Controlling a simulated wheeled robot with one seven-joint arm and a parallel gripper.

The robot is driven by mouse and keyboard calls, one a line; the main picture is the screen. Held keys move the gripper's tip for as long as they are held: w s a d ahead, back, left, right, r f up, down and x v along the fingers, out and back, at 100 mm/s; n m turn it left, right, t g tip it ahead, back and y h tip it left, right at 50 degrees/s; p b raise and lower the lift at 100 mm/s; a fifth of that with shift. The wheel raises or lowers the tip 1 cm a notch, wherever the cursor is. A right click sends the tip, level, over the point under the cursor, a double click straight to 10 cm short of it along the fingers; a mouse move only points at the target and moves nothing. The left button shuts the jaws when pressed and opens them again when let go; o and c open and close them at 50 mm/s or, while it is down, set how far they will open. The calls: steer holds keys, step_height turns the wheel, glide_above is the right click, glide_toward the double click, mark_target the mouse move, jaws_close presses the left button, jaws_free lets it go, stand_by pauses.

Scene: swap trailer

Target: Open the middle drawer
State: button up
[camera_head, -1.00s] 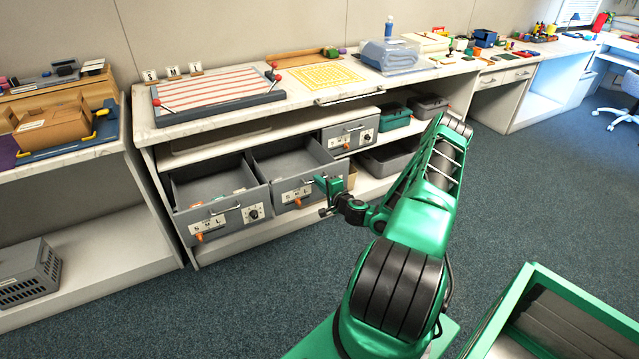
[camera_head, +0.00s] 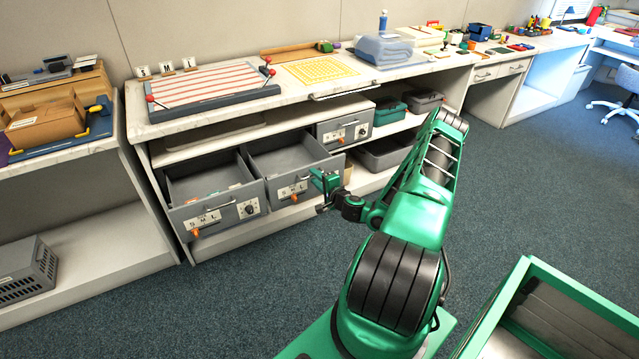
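Three grey drawer units with S M L labels sit under the counter. The left drawer (camera_head: 212,218) is pulled out and holds some small items. The middle drawer (camera_head: 290,190) is also pulled out and looks empty inside; an orange piece hangs at its front. The right drawer (camera_head: 346,131) sits higher and is closed. My gripper (camera_head: 322,191) is in front of the middle drawer's right front edge, covering part of it. Its fingers are small and partly hidden, so I cannot tell whether they touch the drawer or its handle.
The counter (camera_head: 215,118) above carries a striped board (camera_head: 208,90) and a yellow grid sheet (camera_head: 322,72). Bins (camera_head: 388,112) stand on the shelf at right. A green-rimmed box (camera_head: 500,310) is at lower right. The carpet (camera_head: 240,300) in front is clear.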

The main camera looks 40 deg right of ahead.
steer(key=v, duration=1)
steer(key=shift+s, duration=0.2)
steer(key=a+r+n+g+y, duration=0.45)
steer(key=a+n, duration=0.25)
steer(key=a, duration=0.2)
steer(key=a+r+n+g+y, duration=0.3)
steer(key=a+r+n+y, duration=0.2)
steer(key=a+n, duration=0.4)
steer(key=s+a+r+m+g+h, duration=0.1)
steer(key=s+r+g, duration=0.3)
steer(key=s+r, duration=0.7)
steer(key=s+a+r+g+h, duration=0.2)
steer(key=s+r, duration=1)
steer(key=s, duration=0.6)
steer(key=g+h, duration=0.1)
steer(key=h, duration=0.1)
steer(key=shift+m+g+h, duration=0.35)
steer(key=shift+m, duration=0.05)
